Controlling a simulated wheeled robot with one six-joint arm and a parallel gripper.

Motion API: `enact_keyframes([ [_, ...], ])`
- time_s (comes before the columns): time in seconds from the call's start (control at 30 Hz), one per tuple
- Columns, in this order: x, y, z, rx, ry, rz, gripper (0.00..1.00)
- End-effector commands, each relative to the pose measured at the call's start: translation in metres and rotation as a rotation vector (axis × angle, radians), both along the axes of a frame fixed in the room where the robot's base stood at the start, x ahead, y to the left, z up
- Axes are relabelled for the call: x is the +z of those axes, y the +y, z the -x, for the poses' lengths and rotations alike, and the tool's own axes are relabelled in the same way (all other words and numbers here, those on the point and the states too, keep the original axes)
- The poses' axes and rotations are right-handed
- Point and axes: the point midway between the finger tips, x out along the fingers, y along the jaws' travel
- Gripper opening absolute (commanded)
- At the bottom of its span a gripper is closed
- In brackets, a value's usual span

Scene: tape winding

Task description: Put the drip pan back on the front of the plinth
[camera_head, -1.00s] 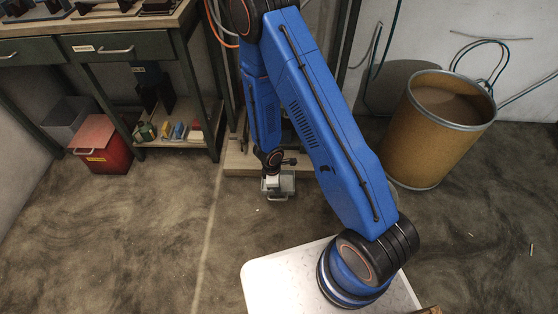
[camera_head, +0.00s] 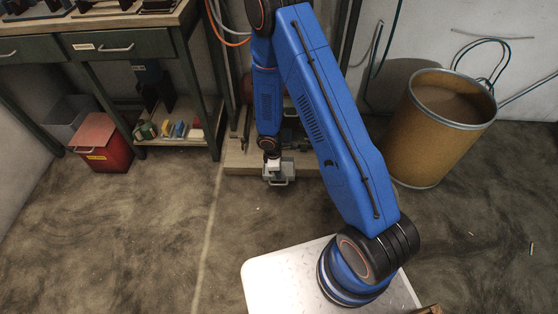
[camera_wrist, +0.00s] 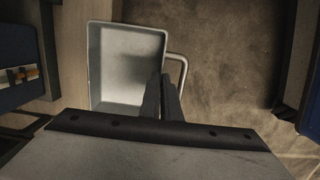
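The drip pan (camera_head: 286,169) is a small grey open tray with a loop handle. In the head view it is at the front edge of the wooden plinth (camera_head: 240,164), overlapping that edge. I cannot tell whether it rests there or hangs just above. In the wrist view the pan (camera_wrist: 125,62) looks empty, with its handle on the right. My gripper (camera_wrist: 164,80) has its dark fingers nearly together at the pan's handle-side wall, shut on the pan; the exact contact is hidden. In the head view my gripper (camera_head: 272,162) is at the pan's left part.
A workbench (camera_head: 130,44) with a lower shelf of small items stands left of the plinth. A red bin (camera_head: 100,143) and a grey bin are under it. A brown drum (camera_head: 432,130) stands at right. The floor in front of the plinth is clear.

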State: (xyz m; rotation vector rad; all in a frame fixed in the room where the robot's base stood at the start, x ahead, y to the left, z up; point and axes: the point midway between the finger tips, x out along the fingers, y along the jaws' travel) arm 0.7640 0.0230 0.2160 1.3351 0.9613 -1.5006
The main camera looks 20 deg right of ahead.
Motion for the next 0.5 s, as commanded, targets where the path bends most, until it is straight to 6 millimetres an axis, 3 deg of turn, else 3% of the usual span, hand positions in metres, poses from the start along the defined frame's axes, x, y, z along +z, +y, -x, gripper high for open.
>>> enact_keyframes([
  [0.27,0.0,-0.013,-0.04,-0.004,-0.001,-0.002,0.0],
  [0.5,0.0,-0.029,-0.09,-0.004,-0.002,-0.002,0.0],
])
